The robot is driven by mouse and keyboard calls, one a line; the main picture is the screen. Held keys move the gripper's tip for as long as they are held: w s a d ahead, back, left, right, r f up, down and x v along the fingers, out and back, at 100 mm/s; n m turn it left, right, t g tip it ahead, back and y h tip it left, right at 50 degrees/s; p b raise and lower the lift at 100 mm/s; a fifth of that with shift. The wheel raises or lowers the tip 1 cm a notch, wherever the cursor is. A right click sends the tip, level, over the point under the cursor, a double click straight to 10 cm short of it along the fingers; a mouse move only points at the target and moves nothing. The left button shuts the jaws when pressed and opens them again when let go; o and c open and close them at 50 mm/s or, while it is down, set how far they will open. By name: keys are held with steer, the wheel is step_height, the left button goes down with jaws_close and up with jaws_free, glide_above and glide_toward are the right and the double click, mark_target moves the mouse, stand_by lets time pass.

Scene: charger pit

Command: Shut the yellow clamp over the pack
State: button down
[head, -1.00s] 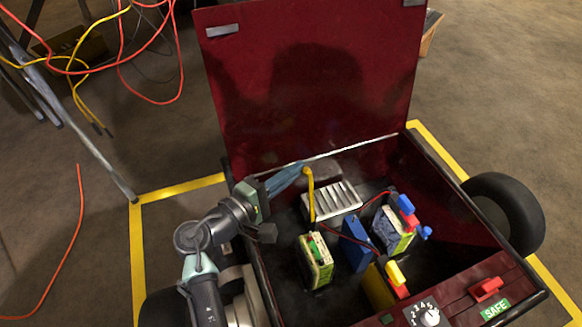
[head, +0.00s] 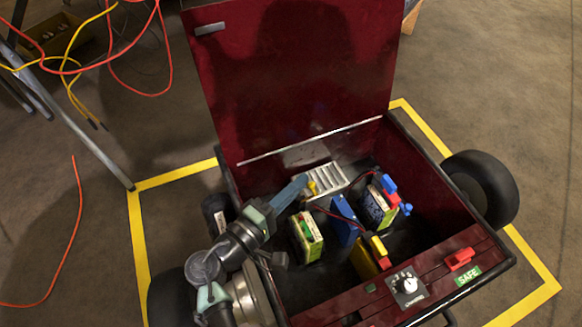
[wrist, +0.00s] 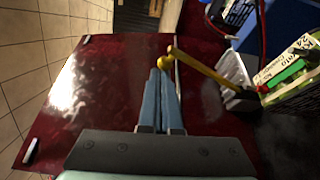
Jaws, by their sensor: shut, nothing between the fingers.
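The yellow clamp (wrist: 205,75) is a thin lever with a round knob. In the wrist view it slants up from a dark pivot at the right, clear of the pack. In the head view only a short yellow piece (head: 312,187) shows, by my fingertips. The pack (head: 307,238), white and yellow with a green top, stands in the red box; its edge also shows in the wrist view (wrist: 295,85). My gripper (wrist: 162,72) is shut and empty, its blue fingertips beside the knob. It also shows in the head view (head: 303,182). I cannot tell whether they touch.
The red box (head: 450,275) has its lid (head: 290,85) raised behind. Inside are a blue block (head: 343,220), another pack (head: 378,208) with a blue and red part, a yellow block (head: 364,262) and a ribbed grey part (head: 325,180). A dial (head: 407,285) sits on the front panel.

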steer(key=shift+s+d+f+p, duration=0.15)
steer(key=shift+s+d+f, duration=0.15)
steer(key=shift+s, duration=0.35)
steer(key=shift+s+d+f+p, duration=0.15)
steer(key=shift+s+d+f, duration=0.1)
steer(key=shift+s, duration=0.35)
steer(key=shift+s+d+f+p, duration=0.15)
steer(key=shift+s+d+f, duration=0.15)
steer(key=shift+s, duration=0.35)
steer(key=shift+s, duration=0.1)
